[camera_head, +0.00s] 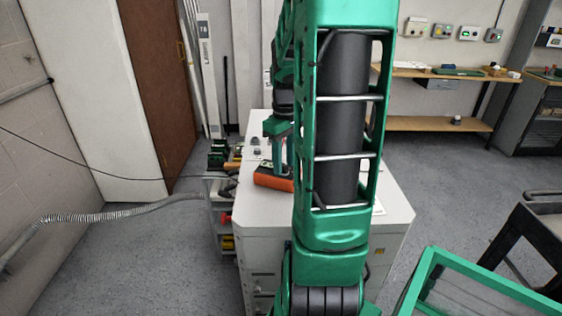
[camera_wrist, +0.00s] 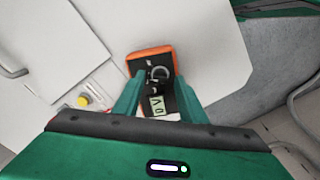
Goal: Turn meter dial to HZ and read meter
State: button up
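The meter (camera_head: 272,178) is an orange-cased handheld unit lying on the white cabinet top. The dial markings are too small to read. My gripper (camera_wrist: 158,85) is open, its two green fingers apart on either side of the meter's dark face in the wrist view. I cannot tell whether they touch it. In the head view, my arm hides part of the meter and cabinet.
The white cabinet top (camera_head: 385,210) has bare room to the right. A yellow-capped item (camera_wrist: 82,101) lies near thin probe-like pieces in the wrist view. A cart with tools (camera_head: 226,160) stands left of the cabinet. A green frame (camera_head: 440,275) is at front right.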

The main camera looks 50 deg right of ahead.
jog(key=shift+c, duration=0.4)
grip_shut()
jog(key=m, duration=0.4)
jog(key=shift+m, duration=2)
jog(key=shift+o, duration=0.4)
grip_release()
